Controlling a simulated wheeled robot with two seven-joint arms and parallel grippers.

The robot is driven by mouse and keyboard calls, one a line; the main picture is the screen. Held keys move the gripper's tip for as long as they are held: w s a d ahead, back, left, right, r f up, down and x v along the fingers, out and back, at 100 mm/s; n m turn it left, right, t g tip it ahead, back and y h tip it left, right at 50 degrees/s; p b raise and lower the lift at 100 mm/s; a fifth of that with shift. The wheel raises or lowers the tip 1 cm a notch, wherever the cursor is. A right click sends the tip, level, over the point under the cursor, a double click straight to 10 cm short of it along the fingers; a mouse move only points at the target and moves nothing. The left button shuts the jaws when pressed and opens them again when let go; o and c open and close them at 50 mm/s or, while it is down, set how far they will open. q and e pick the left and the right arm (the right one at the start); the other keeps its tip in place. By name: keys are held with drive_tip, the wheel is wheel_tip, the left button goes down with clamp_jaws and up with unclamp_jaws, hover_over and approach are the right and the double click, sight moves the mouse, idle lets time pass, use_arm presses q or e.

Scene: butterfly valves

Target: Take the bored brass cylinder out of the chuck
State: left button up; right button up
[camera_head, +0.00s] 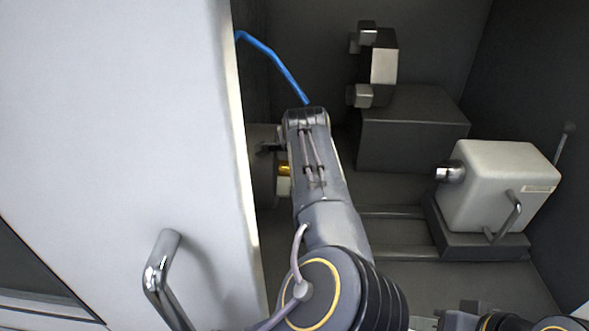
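A small piece of the brass cylinder (284,170) shows at the left side of the machine, beside the grey chuck (262,178). My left arm reaches up across the middle of the view and covers most of that spot. Its wrist is right next to the brass. The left gripper's fingers are hidden behind the wrist, so I cannot tell whether they touch or hold the cylinder. My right gripper (452,319) is at the bottom edge, right of centre, partly cut off, away from the chuck. Its finger opening is not clear.
A large white door (120,110) with a metal handle (160,270) fills the left. A blue hose (272,64) hangs near my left wrist. A dark tool block (412,125) stands at the back. A white tailstock (497,185) stands at the right, above the rails (395,231).

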use_arm(q)
clamp_jaws()
drive_tip(key=shift+r, duration=0.1)
drive_tip(key=shift+r, duration=0.15)
